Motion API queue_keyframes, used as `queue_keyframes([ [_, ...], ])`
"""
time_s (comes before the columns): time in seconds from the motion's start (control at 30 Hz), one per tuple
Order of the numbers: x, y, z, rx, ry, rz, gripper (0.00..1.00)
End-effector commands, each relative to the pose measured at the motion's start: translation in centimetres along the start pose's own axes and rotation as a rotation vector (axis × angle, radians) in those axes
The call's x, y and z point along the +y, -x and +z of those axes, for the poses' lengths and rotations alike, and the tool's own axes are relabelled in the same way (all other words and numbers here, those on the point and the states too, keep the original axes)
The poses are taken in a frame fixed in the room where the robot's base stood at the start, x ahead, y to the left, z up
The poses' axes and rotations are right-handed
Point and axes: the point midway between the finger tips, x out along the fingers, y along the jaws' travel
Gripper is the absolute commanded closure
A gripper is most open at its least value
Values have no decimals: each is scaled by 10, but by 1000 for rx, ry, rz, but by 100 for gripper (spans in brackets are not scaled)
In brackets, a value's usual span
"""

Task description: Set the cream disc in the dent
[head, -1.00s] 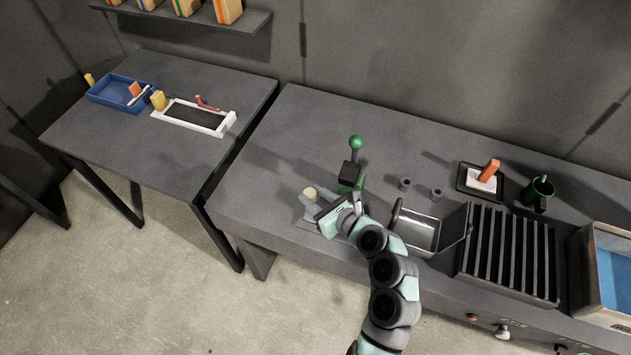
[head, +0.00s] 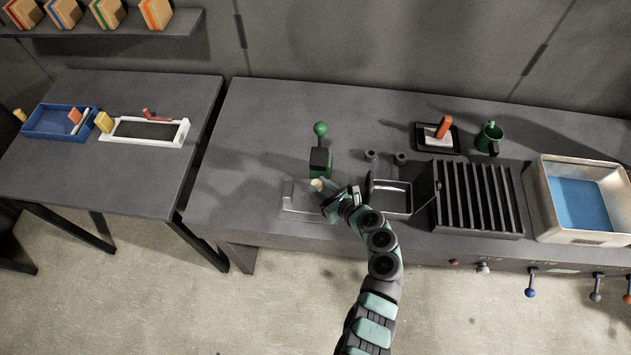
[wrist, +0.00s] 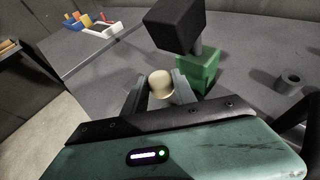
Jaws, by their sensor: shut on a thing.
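The cream disc (head: 317,184) is between the fingers of my gripper (head: 320,187), which is shut on it. In the wrist view the disc (wrist: 161,84) shows as a pale rounded piece between both fingertips. My gripper is just in front of a green press-like stand (head: 319,171) with a black block (head: 320,158) and a green ball knob (head: 320,129). In the wrist view the black block (wrist: 174,25) stands above the green base (wrist: 199,73), beyond the disc. A flat grey plate (head: 296,200) lies below and left of my gripper. I cannot make out the dent.
An open-lidded container (head: 391,198) is close to the right of my gripper, then a black slatted rack (head: 476,198). Two small grey cups (head: 400,158) stand behind. A bin with a blue floor (head: 579,205) is far right. The bench's left part is clear.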

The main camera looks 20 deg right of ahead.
Motion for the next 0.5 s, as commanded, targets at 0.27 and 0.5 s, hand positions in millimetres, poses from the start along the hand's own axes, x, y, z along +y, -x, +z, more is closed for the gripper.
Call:
queue_keyframes([
  [0.27, 0, 0, 0, -1, 0, -1, 100],
  [0.5, 0, 0, -2, 2, 3, -2, 100],
])
